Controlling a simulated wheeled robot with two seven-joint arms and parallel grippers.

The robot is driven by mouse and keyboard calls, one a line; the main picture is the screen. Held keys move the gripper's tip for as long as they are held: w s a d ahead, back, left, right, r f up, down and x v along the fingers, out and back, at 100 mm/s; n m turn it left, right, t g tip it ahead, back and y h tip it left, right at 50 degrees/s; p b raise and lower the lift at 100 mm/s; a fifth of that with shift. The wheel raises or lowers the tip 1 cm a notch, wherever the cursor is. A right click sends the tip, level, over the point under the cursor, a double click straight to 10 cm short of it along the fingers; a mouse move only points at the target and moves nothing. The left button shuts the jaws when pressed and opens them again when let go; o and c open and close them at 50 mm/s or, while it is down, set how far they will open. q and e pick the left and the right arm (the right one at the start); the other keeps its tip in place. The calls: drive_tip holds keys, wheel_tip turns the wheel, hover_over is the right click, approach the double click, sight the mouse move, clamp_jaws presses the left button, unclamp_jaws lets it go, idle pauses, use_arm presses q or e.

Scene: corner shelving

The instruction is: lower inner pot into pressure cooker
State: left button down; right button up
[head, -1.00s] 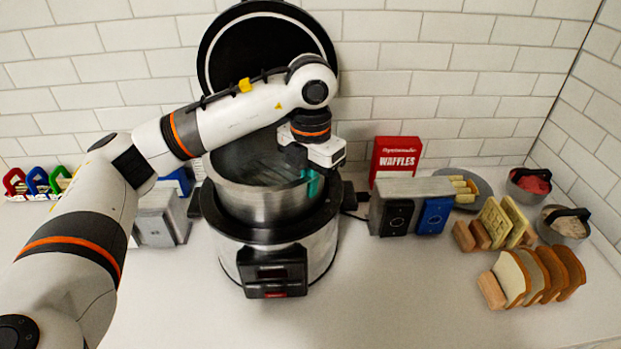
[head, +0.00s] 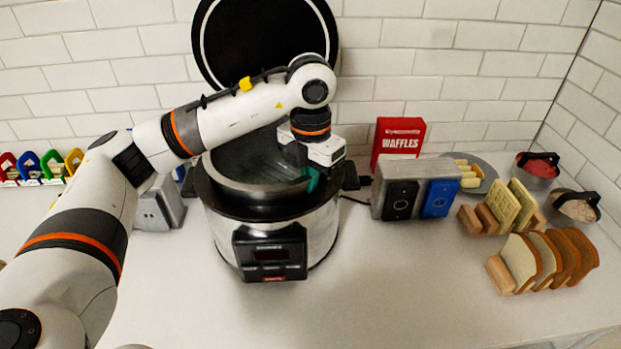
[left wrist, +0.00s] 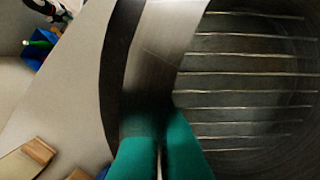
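The pressure cooker (head: 322,228) stands on the counter with its dark round lid (head: 255,40) raised behind it. The metal inner pot (head: 250,192) sits in the cooker's opening, with its rim just above the black collar. My left gripper (head: 312,181) points down at the pot's right side, its teal fingers at the rim. In the left wrist view the teal fingers (left wrist: 161,150) are close together on the pot wall (left wrist: 165,50), with the ridged inside to the right. Whether the pot rests on the cooker's bottom is hidden. My right gripper is out of view.
A double outlet-like grey box (head: 415,190) and a red waffles box (head: 398,140) stand right of the cooker. Bread slices (head: 545,262) in a rack are farther right. Another grey box (head: 160,205) is at the left. The front counter is clear.

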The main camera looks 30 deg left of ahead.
use_arm(q)
drive_tip(key=shift+r, duration=0.1)
drive_tip(key=c, duration=1.6)
unclamp_jaws()
drive_tip(key=shift+a, duration=0.1)
drive_tip(key=shift+s+f, duration=0.1)
drive_tip(key=shift+f, duration=0.15)
drive_tip(key=shift+r, duration=0.2)
wheel_tip(320, 180, up, 12)
drive_tip(key=shift+b, duration=0.45)
